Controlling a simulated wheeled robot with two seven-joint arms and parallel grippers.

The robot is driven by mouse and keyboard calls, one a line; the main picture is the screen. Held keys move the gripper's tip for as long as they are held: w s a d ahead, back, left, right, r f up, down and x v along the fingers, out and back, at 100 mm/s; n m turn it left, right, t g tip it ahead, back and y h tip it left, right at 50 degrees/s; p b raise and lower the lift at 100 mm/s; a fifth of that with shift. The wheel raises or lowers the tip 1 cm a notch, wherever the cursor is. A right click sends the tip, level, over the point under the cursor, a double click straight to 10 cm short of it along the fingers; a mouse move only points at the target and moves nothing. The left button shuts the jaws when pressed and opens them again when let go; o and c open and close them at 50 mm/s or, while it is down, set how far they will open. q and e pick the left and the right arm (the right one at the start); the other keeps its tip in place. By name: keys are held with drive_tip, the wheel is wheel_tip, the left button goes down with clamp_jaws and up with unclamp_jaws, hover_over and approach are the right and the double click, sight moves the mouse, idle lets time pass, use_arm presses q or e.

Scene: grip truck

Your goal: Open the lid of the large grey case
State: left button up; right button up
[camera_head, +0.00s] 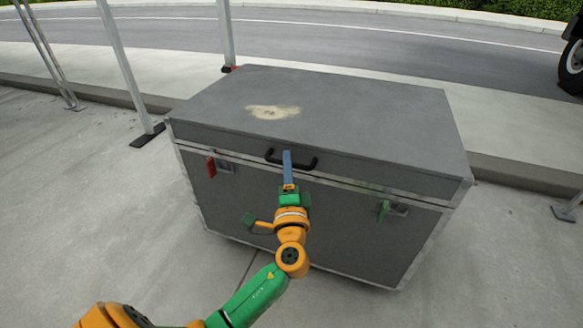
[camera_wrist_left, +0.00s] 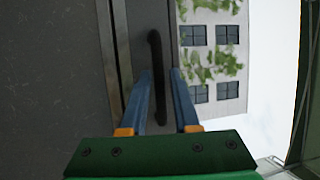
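The large grey case (camera_head: 330,225) stands on the pavement, with its lid (camera_head: 350,105) down on the body. A black handle (camera_head: 307,164) is on the lid's front face; it also shows in the left wrist view (camera_wrist_left: 156,50). My left gripper (camera_head: 287,156) is at the handle's middle, its blue fingers overlapping it. In the left wrist view the fingers (camera_wrist_left: 163,76) are apart, one on each side of the handle, with a visible gap on the right; contact cannot be told. My right gripper is not in view.
A red latch (camera_head: 211,167) and a green latch (camera_head: 383,210) are on the case front. Metal poles (camera_head: 122,60) stand behind left. A vehicle wheel (camera_head: 572,65) is at the far right. Open pavement (camera_head: 80,200) lies left.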

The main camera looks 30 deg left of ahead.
use_arm(q)
drive_tip(key=shift+w+a+r, duration=0.1)
drive_tip(key=shift+w+a, duration=0.15)
drive_tip(key=shift+w, duration=0.05)
clamp_jaws()
idle(1.2)
